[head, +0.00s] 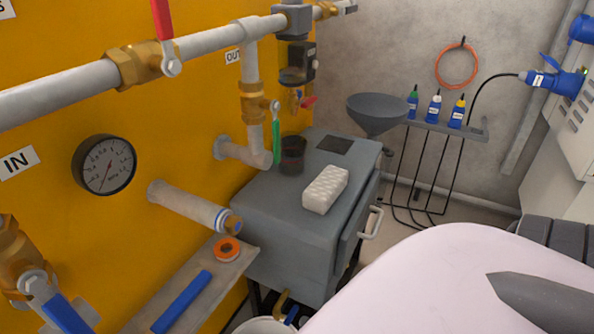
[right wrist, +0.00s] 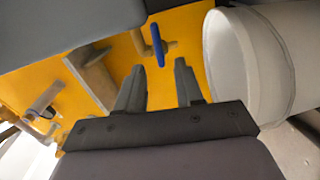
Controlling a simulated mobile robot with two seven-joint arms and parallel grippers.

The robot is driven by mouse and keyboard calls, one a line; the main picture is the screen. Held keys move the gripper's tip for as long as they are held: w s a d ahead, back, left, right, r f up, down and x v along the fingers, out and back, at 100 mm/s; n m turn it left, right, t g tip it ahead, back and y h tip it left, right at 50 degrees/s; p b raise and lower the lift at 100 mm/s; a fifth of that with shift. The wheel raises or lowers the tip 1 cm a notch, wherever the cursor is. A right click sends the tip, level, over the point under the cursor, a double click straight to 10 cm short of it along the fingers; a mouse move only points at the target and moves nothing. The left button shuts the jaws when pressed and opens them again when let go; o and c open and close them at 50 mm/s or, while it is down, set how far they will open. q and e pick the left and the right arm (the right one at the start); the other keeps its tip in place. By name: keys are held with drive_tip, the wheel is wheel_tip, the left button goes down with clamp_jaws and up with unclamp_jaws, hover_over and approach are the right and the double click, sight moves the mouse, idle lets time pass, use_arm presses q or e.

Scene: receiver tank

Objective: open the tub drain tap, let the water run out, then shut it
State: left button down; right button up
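The tub is a grey box (head: 285,235) against the yellow wall. A brass tap with a blue lever (head: 290,315) sits low at its front, partly cut off by the bottom edge and my arm. In the right wrist view a blue lever (right wrist: 158,46) on a brass fitting shows beyond the fingertips. My right gripper (right wrist: 158,80) is open and empty, its two fingers apart with the lever ahead between them, not touching. A white bucket (head: 262,326) stands below the tap; it also shows close on the right of the wrist view (right wrist: 270,65). My left gripper is not in view.
A shelf (head: 185,285) holds orange tape (head: 227,249) and a blue bar (head: 182,302). A white block (head: 325,189) and a dark cup (head: 292,155) stand on the tub top. A grey funnel (head: 377,112) is behind. The bucket rim is close to the right finger.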

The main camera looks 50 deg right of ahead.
sight(291, 315)
drive_tip(key=shift+x, duration=1.65)
clamp_jaws()
drive_tip(key=shift+m, duration=0.4)
drive_tip(key=m, duration=1)
drive_tip(key=shift+s, duration=0.1)
drive_tip(key=shift+f, duration=0.1)
unclamp_jaws()
